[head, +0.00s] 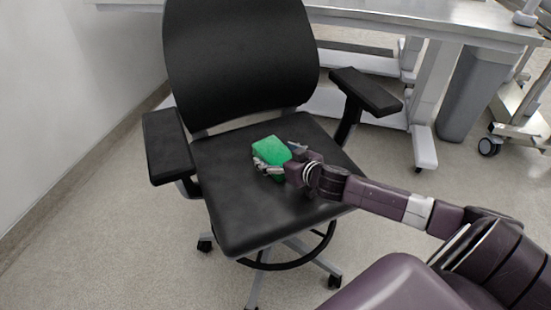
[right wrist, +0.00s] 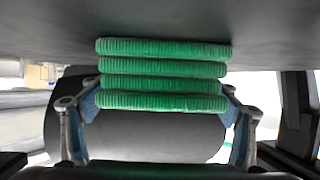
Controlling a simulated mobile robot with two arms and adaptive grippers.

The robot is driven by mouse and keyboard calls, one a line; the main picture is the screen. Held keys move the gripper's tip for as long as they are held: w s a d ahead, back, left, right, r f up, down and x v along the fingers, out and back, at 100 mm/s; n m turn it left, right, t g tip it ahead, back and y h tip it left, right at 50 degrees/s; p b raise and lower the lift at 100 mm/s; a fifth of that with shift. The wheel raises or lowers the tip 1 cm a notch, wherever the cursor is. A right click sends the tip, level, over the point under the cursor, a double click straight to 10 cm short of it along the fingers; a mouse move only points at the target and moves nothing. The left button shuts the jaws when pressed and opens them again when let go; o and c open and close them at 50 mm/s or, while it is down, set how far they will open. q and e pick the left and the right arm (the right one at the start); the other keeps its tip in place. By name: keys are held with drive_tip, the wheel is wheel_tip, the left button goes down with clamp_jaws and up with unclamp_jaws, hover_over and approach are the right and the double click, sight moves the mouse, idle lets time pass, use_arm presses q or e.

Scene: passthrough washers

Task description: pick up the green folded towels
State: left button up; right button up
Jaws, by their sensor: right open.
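The green folded towels (head: 270,150) lie as a stack on the black seat of the office chair (head: 240,215). In the right wrist view the stack (right wrist: 160,75) shows several ribbed green layers. My right gripper (head: 278,158) reaches in from the right, low over the seat, at the towels. In the right wrist view its two fingers (right wrist: 157,125) stand apart, one at each side of the stack, open. Whether the fingers touch the towels I cannot tell. My left gripper is in neither view.
The chair's armrests (head: 168,146) and (head: 366,91) flank the seat, and its tall backrest (head: 240,65) stands behind the towels. A white table (head: 440,20) is behind the chair. A grey bin (head: 475,90) and a wheeled metal cart (head: 525,110) stand at right. Floor is clear at left.

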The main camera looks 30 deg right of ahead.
drive_tip(key=c, duration=1.3)
drive_tip(key=shift+r, duration=0.1)
